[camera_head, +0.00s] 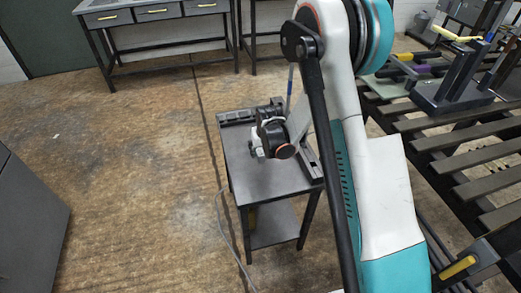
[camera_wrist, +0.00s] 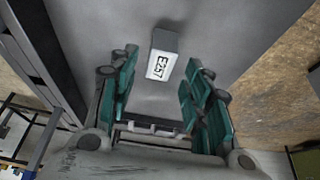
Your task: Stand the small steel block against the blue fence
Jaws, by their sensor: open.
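The small steel block (camera_wrist: 176,42) is a grey box with a white label bearing dark characters, resting on the grey tabletop in the wrist view. My gripper (camera_wrist: 162,78) is open, with its teal-padded fingers to the left and right of the block's labelled end. I cannot tell whether either finger touches it. In the head view my gripper (camera_head: 257,146) is over the small table, and the block cannot be made out there. No clearly blue fence shows. Dark grey rails run along the table's back (camera_head: 235,115) and right edge (camera_head: 308,158).
The small grey table (camera_head: 244,182) has bare top to the front and left of my gripper. A dark rail (camera_wrist: 52,62) runs along the left in the wrist view. A slatted bench (camera_head: 440,140) stands at the right. A grey cabinet (camera_head: 30,225) stands at the left.

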